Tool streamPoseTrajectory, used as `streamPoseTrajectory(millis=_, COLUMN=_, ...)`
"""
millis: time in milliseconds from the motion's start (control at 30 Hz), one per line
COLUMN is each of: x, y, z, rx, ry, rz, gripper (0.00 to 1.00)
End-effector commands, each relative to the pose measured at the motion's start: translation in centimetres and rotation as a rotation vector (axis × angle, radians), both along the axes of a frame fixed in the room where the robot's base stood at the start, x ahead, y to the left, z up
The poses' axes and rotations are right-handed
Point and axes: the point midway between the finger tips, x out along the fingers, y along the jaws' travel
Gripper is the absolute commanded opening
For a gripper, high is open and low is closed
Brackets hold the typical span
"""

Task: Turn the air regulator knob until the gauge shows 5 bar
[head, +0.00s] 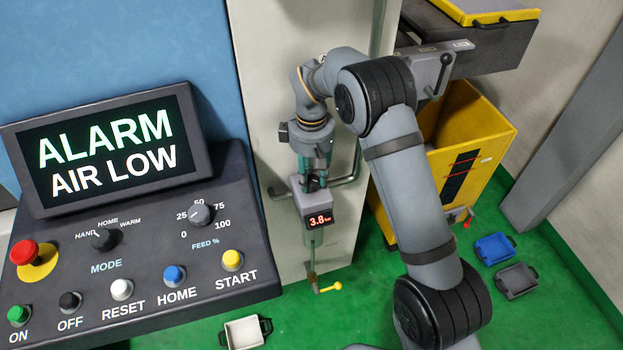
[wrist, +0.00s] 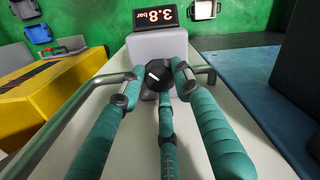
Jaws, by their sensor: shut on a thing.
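The air regulator (head: 312,205) is a grey block on the pale column, with a digital gauge (head: 320,221) reading 3.8 bar in red. The gauge also shows in the wrist view (wrist: 154,15), upside down. The dark round knob (wrist: 157,75) with a white mark sits on top of the block. My gripper (wrist: 156,78) has teal fingers that close around the knob from several sides, so it is shut on it. In the head view my gripper (head: 314,180) comes down from above onto the regulator, and the knob is mostly hidden there.
A screen (head: 107,148) reads ALARM AIR LOW above a control panel (head: 140,262) with knobs and buttons. Pipes (wrist: 75,110) run beside the regulator. A yellow bin (head: 490,135) stands right, with small trays (head: 494,248) on the green floor.

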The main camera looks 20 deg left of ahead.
Motion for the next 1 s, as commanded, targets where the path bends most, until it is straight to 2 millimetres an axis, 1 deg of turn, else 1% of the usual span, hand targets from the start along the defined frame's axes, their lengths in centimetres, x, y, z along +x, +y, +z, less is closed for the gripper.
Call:
streamPoseTrajectory(millis=200, x=0.01, y=0.03, z=-0.12, rx=0.001, ry=0.0, rz=-0.133, gripper=0.06)
streamPoseTrajectory(millis=433, x=0.0, y=0.03, z=-0.05, rx=0.001, ry=0.0, rz=-0.214, gripper=0.06)
streamPoseTrajectory(millis=1000, x=-0.01, y=0.04, z=0.03, rx=0.0, ry=0.0, rz=-0.24, gripper=0.06)
